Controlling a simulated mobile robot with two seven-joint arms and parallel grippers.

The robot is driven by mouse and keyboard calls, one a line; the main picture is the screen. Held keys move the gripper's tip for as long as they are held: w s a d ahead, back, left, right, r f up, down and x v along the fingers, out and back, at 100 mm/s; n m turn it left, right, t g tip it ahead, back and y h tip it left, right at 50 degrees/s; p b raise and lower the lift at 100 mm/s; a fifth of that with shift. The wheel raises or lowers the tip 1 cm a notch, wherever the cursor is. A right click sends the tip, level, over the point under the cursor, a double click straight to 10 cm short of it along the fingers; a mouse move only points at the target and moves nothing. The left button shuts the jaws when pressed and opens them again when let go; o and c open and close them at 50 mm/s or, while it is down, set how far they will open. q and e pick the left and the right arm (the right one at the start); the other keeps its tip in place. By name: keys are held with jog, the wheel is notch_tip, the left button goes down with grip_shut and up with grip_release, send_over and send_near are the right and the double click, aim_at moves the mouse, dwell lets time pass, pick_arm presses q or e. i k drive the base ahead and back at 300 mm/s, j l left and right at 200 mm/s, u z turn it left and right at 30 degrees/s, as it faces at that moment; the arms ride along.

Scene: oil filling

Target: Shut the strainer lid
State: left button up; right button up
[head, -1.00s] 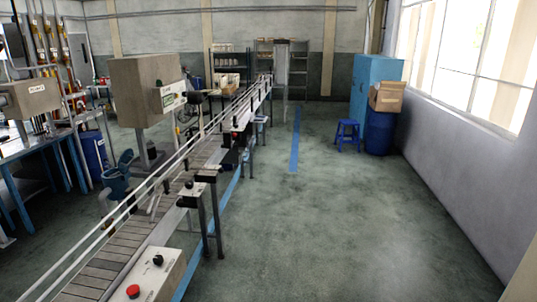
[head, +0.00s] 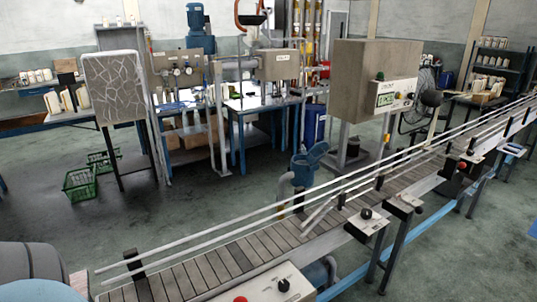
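A blue strainer-like vessel (head: 304,168) stands behind the conveyor, a little right of the picture's middle. Its round blue lid (head: 317,152) appears raised and tilted at the top right, so the vessel looks open. The conveyor rails hide its lower part. A grey pipe (head: 284,186) curves down at its left side. Neither of my grippers is in view.
A slatted conveyor (head: 215,268) with rails crosses from lower left to upper right, between me and the vessel. A grey box machine (head: 372,90) stands behind it. Green baskets (head: 80,183) lie on the floor at left. Open floor (head: 185,208) lies behind the conveyor.

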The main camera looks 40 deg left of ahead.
aim_at(319, 150)
jog(key=u, duration=1.5)
jog(key=l+u, duration=0.35)
jog(key=i+l+u, duration=0.1)
jog(key=l+u, duration=0.4)
jog(key=u, duration=0.15)
jog(key=l+u, duration=0.2)
jog(key=l, duration=0.35)
jog(key=k+l+u, duration=0.2)
jog(key=l, duration=0.3)
jog(key=k+l, duration=0.1)
jog(key=l, duration=1)
jog(key=k+u, duration=0.05)
